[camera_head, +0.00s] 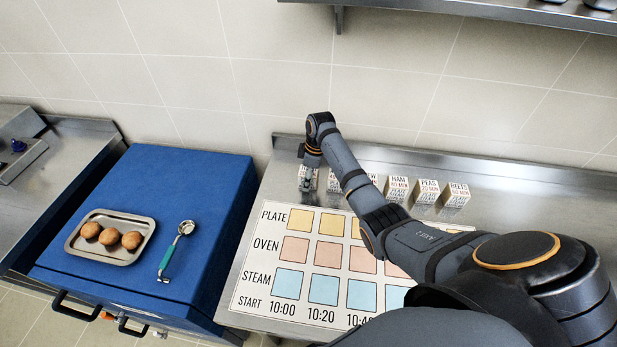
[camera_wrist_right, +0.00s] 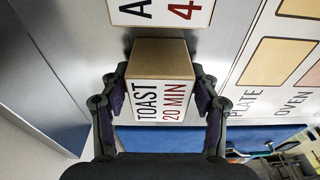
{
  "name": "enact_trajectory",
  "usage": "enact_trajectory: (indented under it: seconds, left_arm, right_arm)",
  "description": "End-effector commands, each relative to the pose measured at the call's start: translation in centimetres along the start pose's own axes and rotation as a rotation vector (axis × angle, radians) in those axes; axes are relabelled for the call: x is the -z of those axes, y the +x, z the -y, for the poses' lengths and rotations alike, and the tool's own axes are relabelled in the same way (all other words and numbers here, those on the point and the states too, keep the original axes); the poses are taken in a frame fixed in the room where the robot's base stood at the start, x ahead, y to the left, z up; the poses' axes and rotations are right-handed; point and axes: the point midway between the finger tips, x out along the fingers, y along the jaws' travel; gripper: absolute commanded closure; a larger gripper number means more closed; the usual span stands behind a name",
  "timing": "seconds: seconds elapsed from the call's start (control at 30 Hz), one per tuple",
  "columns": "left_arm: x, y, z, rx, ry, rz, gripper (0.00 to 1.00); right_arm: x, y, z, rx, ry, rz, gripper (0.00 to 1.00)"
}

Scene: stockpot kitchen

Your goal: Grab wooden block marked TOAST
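The wooden block marked TOAST 20 MIN (camera_wrist_right: 160,100) is brown with a white label and sits between the fingers of my right gripper (camera_wrist_right: 160,92) in the right wrist view. The dark pads lie close along both its sides; whether they press on it I cannot tell. In the head view my right arm reaches across the counter to this block (camera_head: 307,183), leftmost in the row at the back. My right gripper (camera_head: 309,163) is over it and partly hides it. My left gripper is not in view.
More labelled blocks stand in the row, including HAM (camera_head: 398,188), PEAS (camera_head: 426,190) and BEETS (camera_head: 456,194). A schedule board (camera_head: 262,262) lies in front. A blue box top (camera_head: 185,190) at left holds a bun tray (camera_head: 76,245) and a scoop (camera_head: 165,262). A shelf (camera_head: 480,8) hangs above.

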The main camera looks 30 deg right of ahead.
Motion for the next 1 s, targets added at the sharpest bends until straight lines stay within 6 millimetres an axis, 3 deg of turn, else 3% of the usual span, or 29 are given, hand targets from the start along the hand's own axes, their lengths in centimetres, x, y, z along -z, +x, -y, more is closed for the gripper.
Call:
enact_trajectory:
  seconds: [0.07,0.3,0.67,0.8,1.0]
  left_arm:
    - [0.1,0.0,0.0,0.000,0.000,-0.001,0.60]
    - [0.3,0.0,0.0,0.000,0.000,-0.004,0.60]
    - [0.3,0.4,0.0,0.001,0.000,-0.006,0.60]
    - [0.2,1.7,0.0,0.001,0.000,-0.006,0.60]
    - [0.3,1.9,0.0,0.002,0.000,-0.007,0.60]
  right_arm:
    - [0.0,0.0,0.0,0.000,0.000,0.000,0.54]
    - [0.0,0.0,0.0,0.000,0.000,0.000,0.87]
    - [0.1,-0.7,-0.1,-0.004,-0.001,-0.002,0.87]
    - [0.5,-3.0,-0.2,-0.007,-0.001,-0.003,0.87]
    - [-1.8,-8.3,2.9,-0.008,-0.002,0.000,0.87]
